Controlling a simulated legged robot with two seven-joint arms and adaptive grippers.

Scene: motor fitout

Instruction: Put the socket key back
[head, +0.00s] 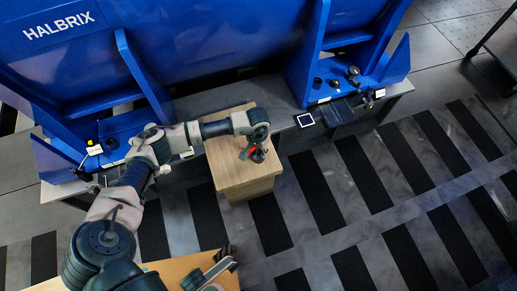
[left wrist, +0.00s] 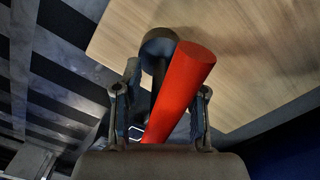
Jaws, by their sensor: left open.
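The socket key, with a red handle and a dark round end, is at the top of a small wooden cabinet; its red handle (head: 245,152) shows below my gripper in the head view. My left gripper (head: 256,143) is over the cabinet's front part. Its fingers (left wrist: 162,97) stand open on either side of the handle, with gaps showing. The lower part of the key is hidden by the gripper's palm.
The wooden cabinet (head: 246,187) stands before a big blue machine (head: 210,45). Blue brackets at left and right hold small dark parts (head: 335,84). A wooden surface (head: 175,270) with a grey and dark item lies at the bottom. The striped floor at right is clear.

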